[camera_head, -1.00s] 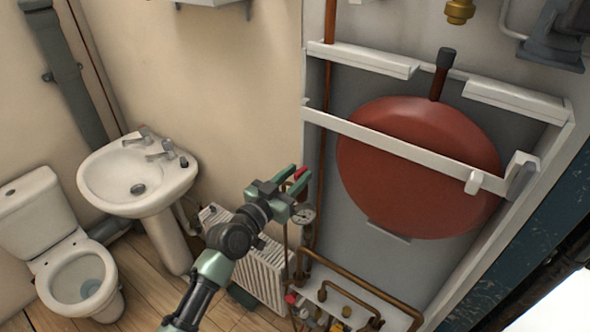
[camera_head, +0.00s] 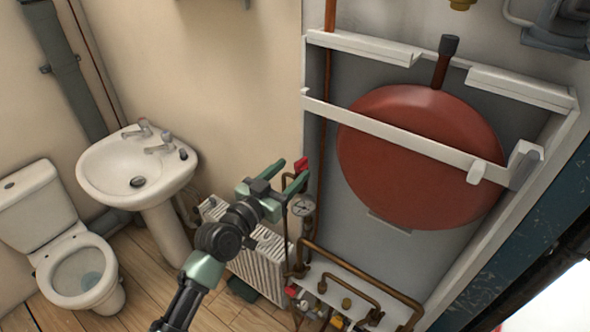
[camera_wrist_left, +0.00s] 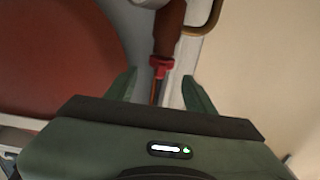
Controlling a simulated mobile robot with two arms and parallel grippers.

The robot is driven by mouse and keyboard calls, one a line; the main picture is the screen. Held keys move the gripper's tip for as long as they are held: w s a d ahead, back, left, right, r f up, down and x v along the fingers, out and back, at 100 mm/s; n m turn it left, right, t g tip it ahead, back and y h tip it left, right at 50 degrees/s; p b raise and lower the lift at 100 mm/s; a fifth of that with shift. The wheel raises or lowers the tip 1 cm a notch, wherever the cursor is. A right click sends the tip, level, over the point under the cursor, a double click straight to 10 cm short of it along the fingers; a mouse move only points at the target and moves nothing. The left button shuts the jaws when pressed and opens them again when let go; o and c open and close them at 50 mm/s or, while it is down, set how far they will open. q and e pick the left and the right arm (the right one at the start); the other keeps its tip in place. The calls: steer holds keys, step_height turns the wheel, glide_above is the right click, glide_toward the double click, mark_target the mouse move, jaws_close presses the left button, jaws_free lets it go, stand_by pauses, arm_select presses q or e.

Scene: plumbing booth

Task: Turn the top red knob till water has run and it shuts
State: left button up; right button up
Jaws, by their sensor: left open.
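The top red knob (camera_head: 301,164) sits on a vertical copper pipe left of the large red tank. It also shows in the left wrist view (camera_wrist_left: 161,68), straight ahead between the finger ends. My left gripper (camera_head: 292,172) is open, with its fingertips close to the knob. In the left wrist view my gripper (camera_wrist_left: 159,79) has a finger on each side of the knob's line and nothing held. I cannot tell whether a finger touches the knob. A pressure gauge (camera_head: 302,205) is just below the fingertips. My right gripper does not show.
The red tank (camera_head: 420,160) sits behind a white bar (camera_head: 400,138). Copper pipes (camera_head: 350,275) and a lower red knob (camera_head: 291,291) are below the gauge. A radiator (camera_head: 262,265), sink (camera_head: 135,180) and toilet (camera_head: 75,265) stand left. Bare floor lies between toilet and radiator.

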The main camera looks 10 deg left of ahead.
arm_select(q)
steer(key=b+v, duration=0.1)
steer(key=v, duration=0.4)
stand_by(0.3)
